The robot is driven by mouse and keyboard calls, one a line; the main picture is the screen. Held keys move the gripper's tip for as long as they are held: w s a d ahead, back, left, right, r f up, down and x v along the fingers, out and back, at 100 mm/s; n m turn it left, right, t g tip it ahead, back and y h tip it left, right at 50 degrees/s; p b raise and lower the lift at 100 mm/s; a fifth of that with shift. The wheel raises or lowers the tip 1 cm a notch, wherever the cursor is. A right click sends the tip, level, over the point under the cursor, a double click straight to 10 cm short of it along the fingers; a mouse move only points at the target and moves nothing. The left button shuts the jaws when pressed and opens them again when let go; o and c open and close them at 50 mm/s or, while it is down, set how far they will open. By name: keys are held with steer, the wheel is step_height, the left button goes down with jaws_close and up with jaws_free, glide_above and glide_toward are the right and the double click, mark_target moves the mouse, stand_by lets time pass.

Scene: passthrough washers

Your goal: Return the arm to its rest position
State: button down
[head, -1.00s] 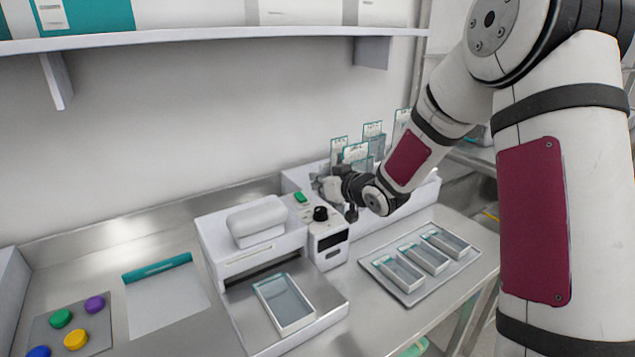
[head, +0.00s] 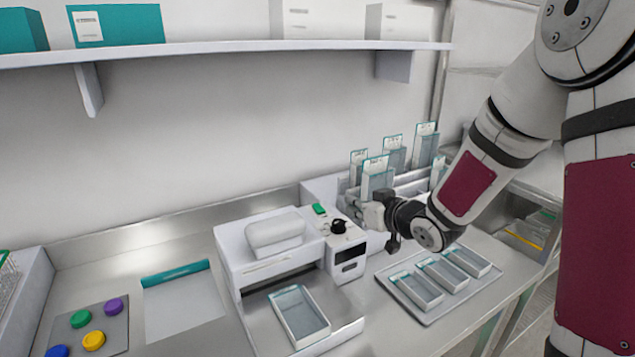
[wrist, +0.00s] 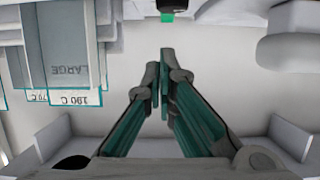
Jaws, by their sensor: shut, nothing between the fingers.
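My gripper (head: 372,216) is at the end of my arm, in front of the rack of teal-edged pouches and just right of the white machine's control panel. In the wrist view my gripper (wrist: 160,82) has its two dark-and-teal fingers together at the tips, with nothing between them. The fingers point toward the white machine's green button (wrist: 181,14). Pouches labelled "LARGE" (wrist: 75,60) hang at the left of the wrist view, beside the fingers. My arm reaches in from the right of the head view.
The white machine (head: 282,250) has an open tray (head: 300,317) in front. A metal tray (head: 432,315) with 3 small trays stands at its right. A rack of pouches (head: 377,178) is behind my gripper. A shelf (head: 230,48) runs above. Coloured knobs (head: 94,340) are at the left.

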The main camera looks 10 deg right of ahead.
steer(key=s+d+r+m+g+h, duration=0.1)
steer(key=s+r+g+h, duration=0.2)
steer(key=s, duration=0.5)
steer(key=s+d+r+m+g+h, duration=0.1)
steer(key=s+d+r+h, duration=0.15)
steer(key=s+r, duration=0.4)
steer(key=s+a+g, duration=0.2)
steer(key=s+a, duration=0.1)
steer(key=s, duration=0.7)
steer(key=s+a+m+g+y, duration=0.1)
steer(key=s+a+g, duration=0.1)
steer(key=s, duration=0.9)
steer(key=shift+s+a+f+m+g, duration=0.15)
steer(key=shift+s+a+m+g, duration=0.15)
steer(key=shift+a, duration=0.15)
